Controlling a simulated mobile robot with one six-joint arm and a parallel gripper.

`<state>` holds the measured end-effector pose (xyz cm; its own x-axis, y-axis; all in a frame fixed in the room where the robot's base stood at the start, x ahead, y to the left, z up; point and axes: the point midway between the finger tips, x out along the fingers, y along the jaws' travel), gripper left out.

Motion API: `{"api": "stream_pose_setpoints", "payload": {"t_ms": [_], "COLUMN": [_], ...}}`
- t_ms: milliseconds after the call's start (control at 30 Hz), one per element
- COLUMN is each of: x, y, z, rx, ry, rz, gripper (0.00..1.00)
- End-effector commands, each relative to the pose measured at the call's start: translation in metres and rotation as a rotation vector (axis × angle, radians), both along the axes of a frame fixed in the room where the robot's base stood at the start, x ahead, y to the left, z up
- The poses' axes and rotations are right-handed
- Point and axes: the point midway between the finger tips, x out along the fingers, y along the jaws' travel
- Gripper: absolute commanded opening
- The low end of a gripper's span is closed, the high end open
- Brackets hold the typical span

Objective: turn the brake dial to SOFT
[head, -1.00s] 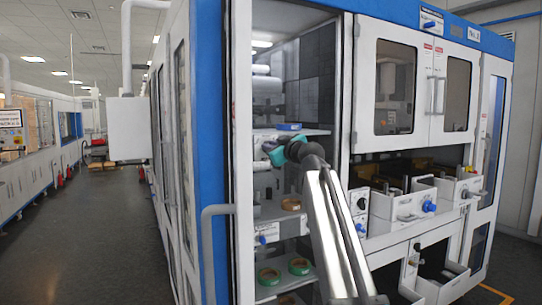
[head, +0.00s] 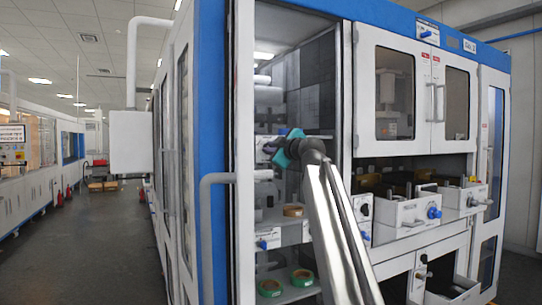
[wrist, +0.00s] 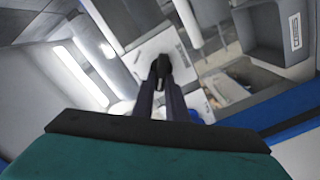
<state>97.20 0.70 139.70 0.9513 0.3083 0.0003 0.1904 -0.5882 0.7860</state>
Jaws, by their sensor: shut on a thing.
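In the wrist view, my gripper (wrist: 161,75) has its two dark fingers close together at a black knob (wrist: 160,64) on a white panel (wrist: 145,50). The fingers are shut on this knob and hide much of it. I cannot read any SOFT mark or setting there. In the head view, my gripper (head: 271,148) reaches into the open bay at the left of the cabinet, its teal part turned partly edge-on. The knob itself cannot be made out in that view.
The bay's white door frame (head: 242,150) stands just left of my gripper. Tape rolls (head: 301,277) lie on a lower shelf. To the right, a white drawer (head: 405,213) with a blue knob juts from the cabinet.

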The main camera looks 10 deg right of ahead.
Motion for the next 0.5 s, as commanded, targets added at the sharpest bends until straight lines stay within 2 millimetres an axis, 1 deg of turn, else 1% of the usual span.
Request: {"api": "stream_pose_setpoints", "payload": {"t_ms": [33, 200, 500], "x": [0.0003, -0.0003, -0.0005], "y": [0.0004, 0.0008, 0.0009], "z": [-0.0028, -0.0019, -0.001], "rx": [-0.015, -0.053, -0.07], "ry": [-0.004, -0.016, -0.022], "rz": [0.001, 0.001, 0.001], "gripper": [0.0, 0.0, 0.0]}}
